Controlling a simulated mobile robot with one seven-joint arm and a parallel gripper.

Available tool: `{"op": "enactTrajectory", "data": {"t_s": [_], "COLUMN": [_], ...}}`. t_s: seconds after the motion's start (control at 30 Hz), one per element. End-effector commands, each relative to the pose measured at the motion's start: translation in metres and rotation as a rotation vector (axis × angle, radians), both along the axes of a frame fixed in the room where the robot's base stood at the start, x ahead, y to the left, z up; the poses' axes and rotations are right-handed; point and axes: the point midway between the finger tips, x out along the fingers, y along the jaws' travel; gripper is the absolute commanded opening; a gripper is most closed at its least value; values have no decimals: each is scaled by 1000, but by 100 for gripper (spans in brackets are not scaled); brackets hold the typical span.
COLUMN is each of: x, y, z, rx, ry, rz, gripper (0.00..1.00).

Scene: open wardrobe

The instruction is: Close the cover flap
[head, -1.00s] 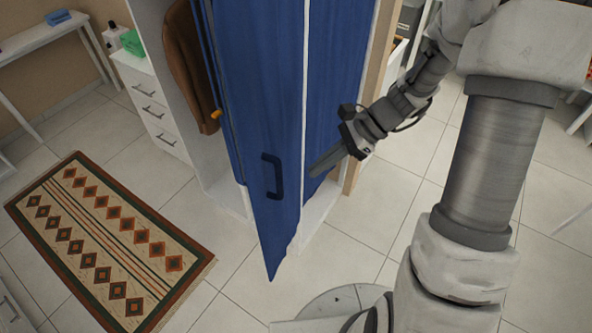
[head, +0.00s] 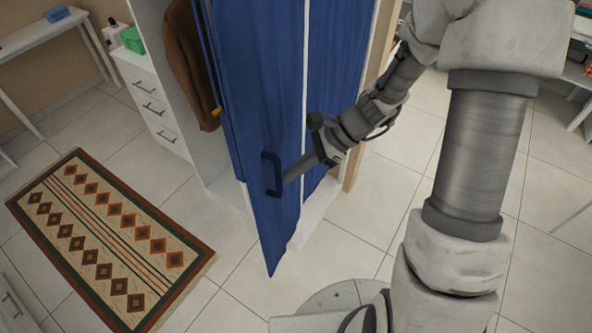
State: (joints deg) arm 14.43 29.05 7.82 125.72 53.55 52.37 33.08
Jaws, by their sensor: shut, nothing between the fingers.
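The cover flap (head: 262,110) is a tall blue cloth panel with a dark handle (head: 271,174) low on it. It hangs swung out at the front of the white wardrobe, and the opening to its left shows a brown jacket (head: 187,60) inside. My gripper (head: 287,177) is shut and empty. Its fingertips are just to the right of the handle, in front of the blue cloth. I cannot tell whether they touch the handle or the cloth.
A patterned rug (head: 110,240) lies on the tiled floor at the left. A white table (head: 45,35) is at the back left. Floor in front of the flap is clear.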

Motion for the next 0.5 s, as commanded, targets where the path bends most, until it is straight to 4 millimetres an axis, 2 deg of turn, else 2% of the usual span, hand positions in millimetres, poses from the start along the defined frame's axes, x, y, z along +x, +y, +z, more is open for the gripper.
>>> {"op": "enactTrajectory", "data": {"t_s": [0.27,0.5], "x": [6,26], "y": [34,81], "z": [-4,-5], "rx": [0,1], "ry": [-1,-3], "rz": [-134,-346], "gripper": [0,0]}}
